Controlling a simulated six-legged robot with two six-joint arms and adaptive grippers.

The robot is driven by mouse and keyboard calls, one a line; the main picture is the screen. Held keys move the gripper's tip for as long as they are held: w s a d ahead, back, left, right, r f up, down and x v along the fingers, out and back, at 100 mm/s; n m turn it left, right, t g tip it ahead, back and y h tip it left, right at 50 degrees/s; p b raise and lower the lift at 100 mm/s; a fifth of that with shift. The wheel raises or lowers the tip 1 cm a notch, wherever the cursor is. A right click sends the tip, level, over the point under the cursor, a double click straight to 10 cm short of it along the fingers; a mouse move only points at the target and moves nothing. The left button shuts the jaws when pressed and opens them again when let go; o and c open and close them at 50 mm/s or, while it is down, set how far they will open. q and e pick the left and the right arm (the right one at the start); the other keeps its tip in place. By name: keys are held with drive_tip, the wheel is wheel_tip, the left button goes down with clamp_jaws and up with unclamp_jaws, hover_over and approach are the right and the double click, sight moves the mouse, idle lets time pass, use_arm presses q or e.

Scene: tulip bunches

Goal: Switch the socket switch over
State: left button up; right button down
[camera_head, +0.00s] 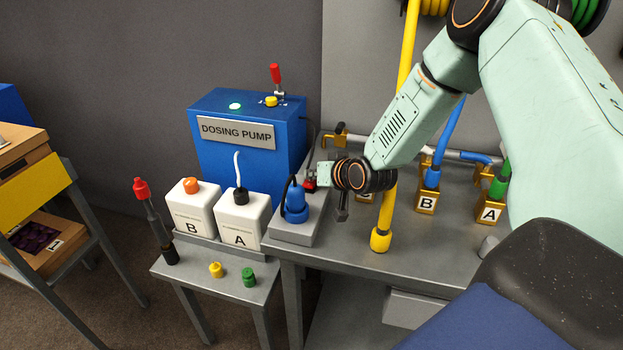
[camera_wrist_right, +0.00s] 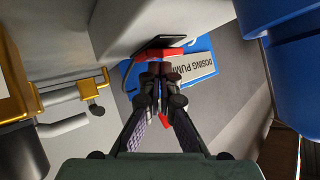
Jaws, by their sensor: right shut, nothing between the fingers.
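The grey socket box (camera_head: 296,231) sits at the left corner of the grey bench, with a blue plug (camera_head: 295,206) standing in it. Its red switch (camera_head: 310,184) is at the back of the box, partly hidden by my right gripper (camera_head: 320,178). In the wrist view the red switch (camera_wrist_right: 155,54) shows beside a black part, just beyond the fingertips. My right gripper (camera_wrist_right: 160,72) is shut and empty, its tips very close to the switch; I cannot tell whether they touch. Which way the switch is set cannot be made out. My left gripper is not in view.
A blue dosing pump (camera_head: 235,165) with a red lever (camera_head: 275,75) stands behind. White containers B (camera_head: 190,215) and A (camera_head: 240,225) are left of the socket. A yellow pipe (camera_head: 388,205) stands right of my gripper, near brass valve B (camera_head: 426,200) and valve A (camera_head: 489,211).

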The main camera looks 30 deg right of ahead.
drive_tip(key=shift+s+a+r+p, duration=0.1)
drive_tip(key=shift+s+r+p, duration=0.05)
drive_tip(key=shift+r+p, duration=0.3)
drive_tip(key=shift+s+a+r+p, duration=0.1)
drive_tip(key=shift+s+r+p, duration=0.05)
drive_tip(key=shift+r+p, duration=0.25)
drive_tip(key=r+p, duration=0.1)
drive_tip(key=a+r+p, duration=0.1)
drive_tip(key=r+p, duration=0.1)
drive_tip(key=s+r+p, duration=0.1)
drive_tip(key=shift+a+r+p, duration=0.2)
drive_tip(key=shift+r+p, duration=0.1)
drive_tip(key=shift+p, duration=0.1)
drive_tip(key=shift+s+f, duration=0.1)
